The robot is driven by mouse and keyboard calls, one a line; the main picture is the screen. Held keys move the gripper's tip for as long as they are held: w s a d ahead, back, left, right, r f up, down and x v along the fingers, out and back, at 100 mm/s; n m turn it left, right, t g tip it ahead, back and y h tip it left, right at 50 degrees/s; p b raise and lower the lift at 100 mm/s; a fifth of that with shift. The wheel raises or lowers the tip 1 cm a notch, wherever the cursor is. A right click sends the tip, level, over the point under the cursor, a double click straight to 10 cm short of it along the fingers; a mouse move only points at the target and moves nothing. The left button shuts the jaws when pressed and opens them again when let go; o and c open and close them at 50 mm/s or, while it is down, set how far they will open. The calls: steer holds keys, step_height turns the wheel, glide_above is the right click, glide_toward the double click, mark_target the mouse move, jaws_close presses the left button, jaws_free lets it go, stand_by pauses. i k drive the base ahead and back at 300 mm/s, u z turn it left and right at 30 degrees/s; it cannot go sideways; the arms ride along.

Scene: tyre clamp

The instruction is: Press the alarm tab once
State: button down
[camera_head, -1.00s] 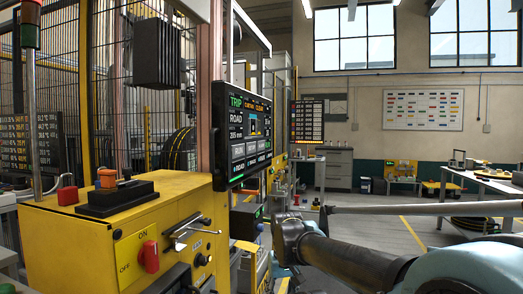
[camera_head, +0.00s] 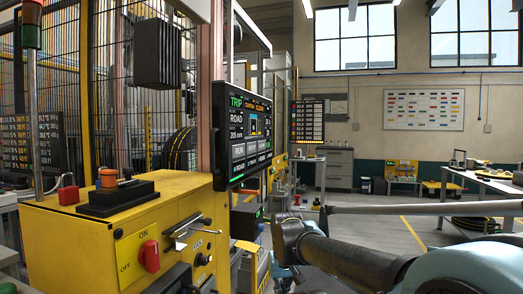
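The control screen (camera_head: 247,136) is a dark panel on the yellow machine, seen at a slant. It shows a green "TRIP" word at the upper left, an orange label beside it, and "ROAD" with a number below. Pale buttons show in its lower half, and a row of small tabs runs along the bottom edge. The lettering on these tabs is too small to tell which one is the alarm tab. My arm reaches in from the lower right, its dark joint standing right of and below the screen. I cannot make out my gripper's fingers.
A long grey bar (camera_head: 420,209) crosses above my arm. Worktables stand at the right; floor between is open.

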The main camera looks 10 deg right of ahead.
mark_target(260, 145)
steer(key=z, duration=0.75)
steer(key=k, duration=0.85)
steer(key=u, duration=0.45)
